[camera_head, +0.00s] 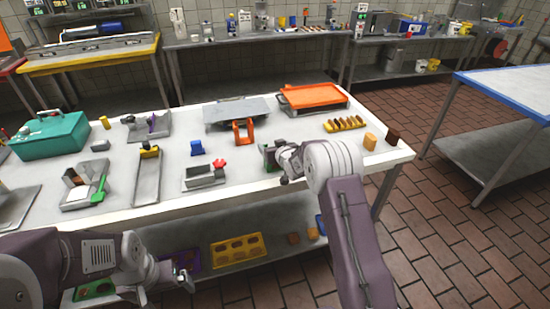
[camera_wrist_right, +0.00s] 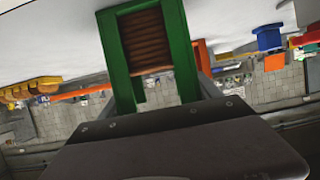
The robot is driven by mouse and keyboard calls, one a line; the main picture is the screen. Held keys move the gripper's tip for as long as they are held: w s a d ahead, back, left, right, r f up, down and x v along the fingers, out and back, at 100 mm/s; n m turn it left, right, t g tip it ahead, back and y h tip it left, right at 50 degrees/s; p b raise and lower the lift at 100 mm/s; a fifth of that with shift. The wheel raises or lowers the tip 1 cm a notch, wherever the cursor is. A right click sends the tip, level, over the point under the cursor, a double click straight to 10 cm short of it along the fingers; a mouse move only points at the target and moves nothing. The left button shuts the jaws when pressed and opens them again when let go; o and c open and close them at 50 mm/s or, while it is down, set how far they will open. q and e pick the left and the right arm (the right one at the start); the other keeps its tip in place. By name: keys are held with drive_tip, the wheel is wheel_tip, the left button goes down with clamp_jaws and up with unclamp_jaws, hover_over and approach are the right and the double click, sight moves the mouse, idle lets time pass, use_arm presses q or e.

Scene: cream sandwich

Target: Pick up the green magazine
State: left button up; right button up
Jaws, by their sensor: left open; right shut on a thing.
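The green magazine (camera_head: 268,157) is at the right-centre of the white table, partly hidden by my right gripper (camera_head: 282,163). In the right wrist view it is a green frame (camera_wrist_right: 183,55) around a stack of brown slices (camera_wrist_right: 146,42), directly in front of the wrist. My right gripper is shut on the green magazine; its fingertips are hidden. I cannot tell whether the magazine touches the table. My left gripper (camera_head: 187,279) is open and empty, low in front of the table, away from the magazine.
An orange frame (camera_head: 243,131), a grey tray with a red knob (camera_head: 205,177) and a blue piece (camera_head: 197,148) stand left of the magazine. A yellow rack (camera_head: 345,124), a tan block (camera_head: 370,142) and a brown block (camera_head: 393,137) lie right. A lower shelf holds a yellow tray (camera_head: 238,249).

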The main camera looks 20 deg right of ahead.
drive_tip(key=shift+r, duration=0.1)
drive_tip(key=shift+r, duration=0.65)
drive_tip(key=s+d+r+p, duration=0.3)
drive_tip(key=s+d+r, duration=0.2)
drive_tip(key=d+r, duration=0.4)
drive_tip(key=shift+s+d+r, duration=0.25)
drive_tip(key=shift+s+d, duration=0.05)
drive_tip(key=shift+d, duration=0.4)
